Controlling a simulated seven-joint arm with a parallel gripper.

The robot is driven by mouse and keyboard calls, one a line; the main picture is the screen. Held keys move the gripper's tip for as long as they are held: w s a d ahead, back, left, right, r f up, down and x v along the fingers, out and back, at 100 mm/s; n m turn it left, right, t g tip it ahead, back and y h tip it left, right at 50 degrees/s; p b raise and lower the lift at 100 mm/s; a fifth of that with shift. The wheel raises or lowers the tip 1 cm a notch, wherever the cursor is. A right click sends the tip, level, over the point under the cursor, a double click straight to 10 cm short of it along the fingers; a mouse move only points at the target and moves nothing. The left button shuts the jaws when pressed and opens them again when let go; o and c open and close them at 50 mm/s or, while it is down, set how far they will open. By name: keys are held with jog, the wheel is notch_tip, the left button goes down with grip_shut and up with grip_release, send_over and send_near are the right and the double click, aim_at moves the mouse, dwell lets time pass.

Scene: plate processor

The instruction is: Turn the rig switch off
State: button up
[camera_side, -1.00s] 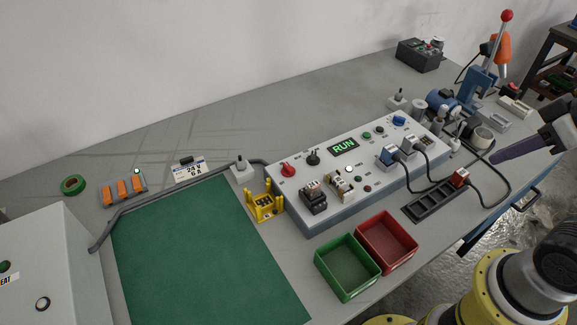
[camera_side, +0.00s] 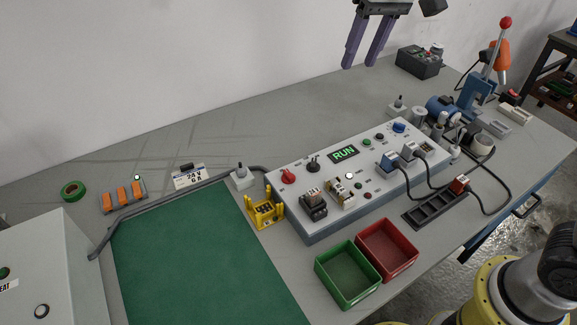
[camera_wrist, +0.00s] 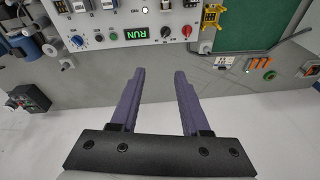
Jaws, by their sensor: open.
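No readable label in these frames marks the rig switch. The grey-white control panel (camera_side: 325,218) has a green RUN display (camera_side: 344,153), a black rotary knob (camera_side: 313,162), a red knob (camera_side: 288,176) and a blue knob (camera_side: 399,127). Two small boxes with upright levers stand behind it, one at the left (camera_side: 242,178) and one at the right (camera_side: 397,107). My gripper (camera_side: 360,66) is open and empty, high above the bench behind the panel. In the wrist view its purple fingers (camera_wrist: 158,72) are apart, with the panel at the top, upside down.
Cables run from plugs on the panel to a black socket strip (camera_side: 435,205). Green (camera_side: 347,299) and red (camera_side: 387,272) bins stand in front. A black button box (camera_side: 418,61) and a lever press (camera_side: 480,95) are at the back right. The bench behind the panel is mostly clear.

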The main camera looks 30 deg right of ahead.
jog(key=w+a+f+n+g, duration=0.1)
jog(key=w+a+f+g, duration=0.1)
jog(key=w+a+f, duration=0.5)
send_near(288, 173)
jog(key=shift+n+g+h, duration=0.3)
jog(key=shift+n, duration=0.1)
jog(key=f, duration=0.8)
jog(key=shift+w+a, duration=0.2)
jog(key=shift+w, duration=0.05)
jog(key=shift+c, duration=0.3)
grip_shut()
